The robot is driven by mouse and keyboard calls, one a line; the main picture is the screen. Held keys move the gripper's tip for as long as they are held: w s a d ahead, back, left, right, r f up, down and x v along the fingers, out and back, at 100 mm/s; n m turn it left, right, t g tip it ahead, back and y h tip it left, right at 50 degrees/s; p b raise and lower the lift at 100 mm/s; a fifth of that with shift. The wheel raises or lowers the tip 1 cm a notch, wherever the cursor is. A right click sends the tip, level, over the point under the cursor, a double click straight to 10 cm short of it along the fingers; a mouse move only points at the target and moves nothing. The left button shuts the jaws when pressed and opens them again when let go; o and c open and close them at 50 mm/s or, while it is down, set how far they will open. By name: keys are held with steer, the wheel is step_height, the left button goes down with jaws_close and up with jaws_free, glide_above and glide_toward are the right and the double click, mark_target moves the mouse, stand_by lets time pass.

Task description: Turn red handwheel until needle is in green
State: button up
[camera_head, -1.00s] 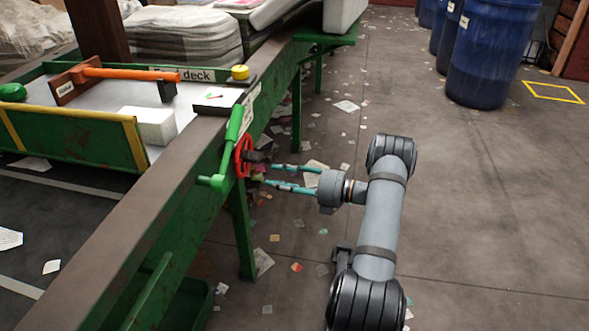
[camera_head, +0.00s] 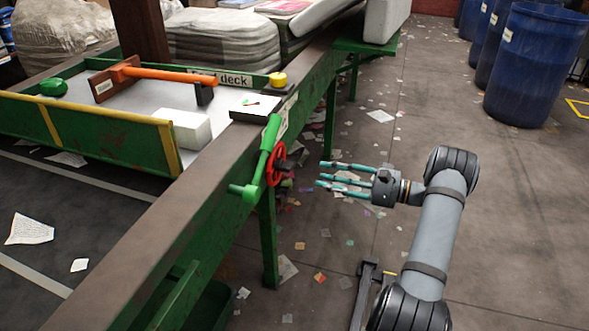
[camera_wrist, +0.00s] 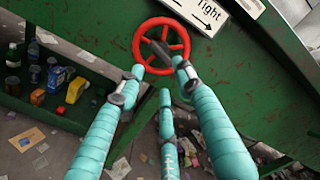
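The red handwheel (camera_head: 269,172) stands on the side of the green belt frame. It also shows in the wrist view (camera_wrist: 187,42), with spokes and a dark knob in front of its hub. My three-fingered gripper (camera_head: 321,175) is to the right of the wheel in the head view, open and empty, with a gap between fingertips and rim. In the wrist view my teal fingers (camera_wrist: 158,80) are spread below and in front of the wheel. A white gauge box (camera_head: 254,107) sits on the rail above; its red and green marks show, but the needle's reading is too small to tell.
A green lever (camera_head: 262,155) stands close beside the wheel on the left. A sign reading "Tight" with an arrow (camera_wrist: 207,14) is above the wheel. A yellow button (camera_head: 278,79) sits behind the gauge. Floor to the right is open, with scattered paper; blue barrels (camera_head: 530,65) stand behind.

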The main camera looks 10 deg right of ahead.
glide_toward(275, 164)
steer(key=w+a+f, duration=0.2)
steer(key=w+a, duration=0.2)
steer(key=shift+s+d+r, duration=0.1)
steer(key=shift+d+r, duration=0.05)
steer(key=shift+d, duration=0.05)
steer(key=shift+c, duration=1.3)
jaws_close()
